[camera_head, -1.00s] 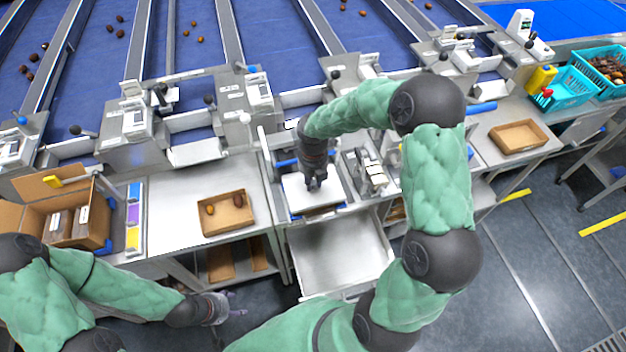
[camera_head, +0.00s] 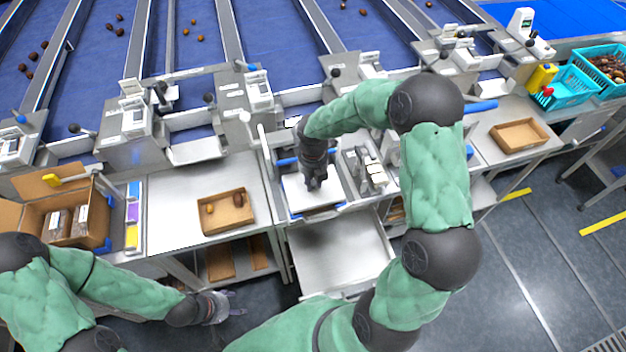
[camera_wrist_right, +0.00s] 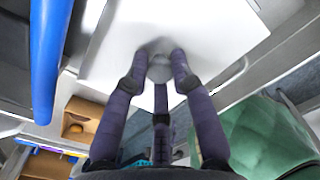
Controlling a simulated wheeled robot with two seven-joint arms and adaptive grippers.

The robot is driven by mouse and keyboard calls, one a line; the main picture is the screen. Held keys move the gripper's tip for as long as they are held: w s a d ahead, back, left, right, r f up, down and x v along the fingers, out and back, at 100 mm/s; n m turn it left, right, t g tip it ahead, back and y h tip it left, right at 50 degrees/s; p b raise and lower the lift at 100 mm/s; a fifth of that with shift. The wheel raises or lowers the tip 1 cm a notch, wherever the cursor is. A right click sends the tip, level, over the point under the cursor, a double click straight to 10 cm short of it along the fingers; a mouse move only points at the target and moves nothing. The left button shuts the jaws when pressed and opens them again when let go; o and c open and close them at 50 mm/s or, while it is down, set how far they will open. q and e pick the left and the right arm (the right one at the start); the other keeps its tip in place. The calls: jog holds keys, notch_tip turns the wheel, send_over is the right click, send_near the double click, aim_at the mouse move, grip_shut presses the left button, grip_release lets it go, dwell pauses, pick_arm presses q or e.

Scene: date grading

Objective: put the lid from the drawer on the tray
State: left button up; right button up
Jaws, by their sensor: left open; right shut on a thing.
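The white lid (camera_head: 298,197) lies flat at the tray's place beside the blue bar, above the open drawer. It also shows in the right wrist view (camera_wrist_right: 205,30). The tray under it is mostly hidden, so I cannot tell whether the lid is fully seated. My right gripper (camera_head: 315,185) is over the lid, shut on its round knob (camera_wrist_right: 158,68). The drawer (camera_head: 340,255) is pulled out below and looks empty. My left gripper (camera_head: 228,305) is open and empty, low in front of the left bench.
A cardboard tray with dates (camera_head: 225,226) stands on the bench to the left. A cardboard box (camera_head: 98,220) with packs is further left. A metal holder (camera_head: 350,170) stands close right of the lid. An empty cardboard tray (camera_head: 518,149) and teal baskets (camera_head: 568,102) are at right.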

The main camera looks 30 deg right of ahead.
aim_at(313, 183)
jog(key=shift+f, duration=0.25)
jog(key=o, duration=1.1)
jog(key=shift+c, duration=0.2)
jog(key=o, duration=0.4)
jog(key=shift+r, duration=0.15)
jog(key=shift+r+p, duration=3.25)
jog(key=shift+r, duration=0.2)
jog(key=shift+f, duration=0.1)
